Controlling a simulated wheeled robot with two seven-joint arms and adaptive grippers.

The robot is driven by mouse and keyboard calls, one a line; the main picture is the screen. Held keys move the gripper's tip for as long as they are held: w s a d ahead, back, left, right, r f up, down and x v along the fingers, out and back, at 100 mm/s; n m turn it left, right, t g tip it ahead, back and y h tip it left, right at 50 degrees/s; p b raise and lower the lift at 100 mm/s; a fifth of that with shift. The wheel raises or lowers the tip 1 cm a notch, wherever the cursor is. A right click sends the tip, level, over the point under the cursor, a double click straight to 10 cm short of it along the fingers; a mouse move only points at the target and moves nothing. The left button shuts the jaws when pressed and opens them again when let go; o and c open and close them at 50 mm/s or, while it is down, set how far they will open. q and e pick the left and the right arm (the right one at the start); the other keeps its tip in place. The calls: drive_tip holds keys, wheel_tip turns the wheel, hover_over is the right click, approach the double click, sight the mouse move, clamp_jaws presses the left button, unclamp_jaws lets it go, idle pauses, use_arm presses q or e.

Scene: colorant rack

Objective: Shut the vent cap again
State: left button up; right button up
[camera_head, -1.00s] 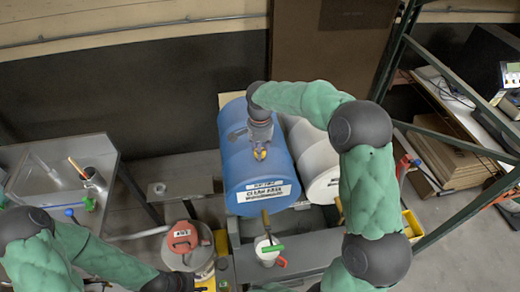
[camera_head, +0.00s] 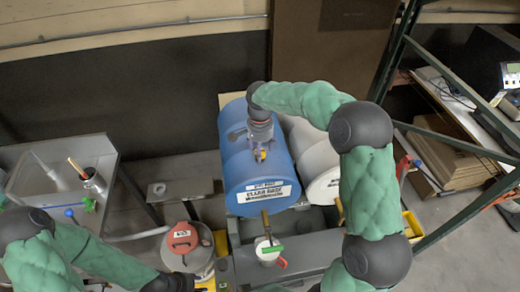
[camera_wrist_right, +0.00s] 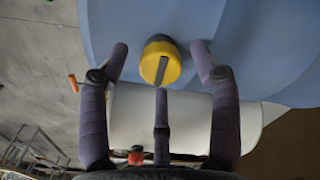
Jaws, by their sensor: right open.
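The vent cap (camera_wrist_right: 160,61) is a round yellow cap with a dark bar across its face. It sits on the blue drum (camera_head: 240,165), near the middle of its upper side; a small yellow part shows below my right gripper (camera_head: 261,154) in the head view.
A white drum (camera_head: 322,165) lies right beside the blue one. A container with a red lid (camera_head: 182,238) stands at the lower left. A white cup with a green-handled valve (camera_head: 268,250) is below the blue drum. A green rack post (camera_head: 395,50) stands at right.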

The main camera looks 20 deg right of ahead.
wheel_tip(320, 180, up, 12)
idle(0.5)
drive_tip(key=shift+f, duration=0.15)
